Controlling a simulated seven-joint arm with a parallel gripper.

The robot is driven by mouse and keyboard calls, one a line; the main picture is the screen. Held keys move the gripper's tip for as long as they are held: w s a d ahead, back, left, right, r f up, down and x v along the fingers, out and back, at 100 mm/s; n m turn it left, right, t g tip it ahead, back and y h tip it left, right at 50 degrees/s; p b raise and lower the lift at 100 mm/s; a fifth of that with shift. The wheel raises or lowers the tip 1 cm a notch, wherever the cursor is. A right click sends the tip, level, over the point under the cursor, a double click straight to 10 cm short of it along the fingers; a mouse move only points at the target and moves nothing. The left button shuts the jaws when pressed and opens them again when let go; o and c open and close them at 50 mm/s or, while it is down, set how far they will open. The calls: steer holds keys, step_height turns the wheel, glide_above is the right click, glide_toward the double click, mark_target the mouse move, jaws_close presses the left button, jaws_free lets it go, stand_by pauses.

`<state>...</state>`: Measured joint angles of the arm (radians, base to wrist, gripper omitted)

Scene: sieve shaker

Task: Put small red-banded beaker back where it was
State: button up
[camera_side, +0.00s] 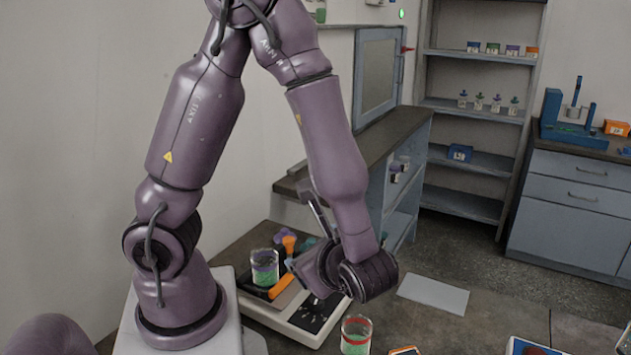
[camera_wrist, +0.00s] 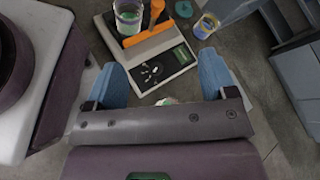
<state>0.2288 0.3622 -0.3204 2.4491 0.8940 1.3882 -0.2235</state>
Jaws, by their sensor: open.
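The small red-banded beaker (camera_side: 356,336) stands upright on the bench at the bottom of the side view, with green contents. It is in front of the balance-like device (camera_side: 254,309) and below my wrist. My gripper (camera_wrist: 161,62) is open in the wrist view, its two blue fingers spread with nothing visibly held between them. A small whitish-green patch (camera_wrist: 167,100) shows at the palm's edge; I cannot tell if it is that beaker. In the side view my wrist hides most of the fingers.
A purple-banded beaker (camera_side: 265,268) with green contents is at the device, beside an orange-handled tool (camera_side: 281,282). The wrist view shows a yellow-and-blue container (camera_wrist: 205,26) and a teal round item (camera_wrist: 184,9) behind it. A pale sheet (camera_side: 433,293) lies to the right.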

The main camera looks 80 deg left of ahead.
step_height(320, 180, up, 14)
steer(key=s+d+n+t+h, duration=0.1)
steer(key=d+n+t+h, duration=0.1)
steer(key=n+t+h, duration=0.4)
steer(key=n+h, duration=0.5)
steer(key=h, duration=0.1)
steer(key=shift+n+t, duration=0.3)
steer(key=shift+n, duration=0.1)
steer(key=shift+d, duration=0.1)
steer(key=shift+c, duration=0.4)
stand_by(0.5)
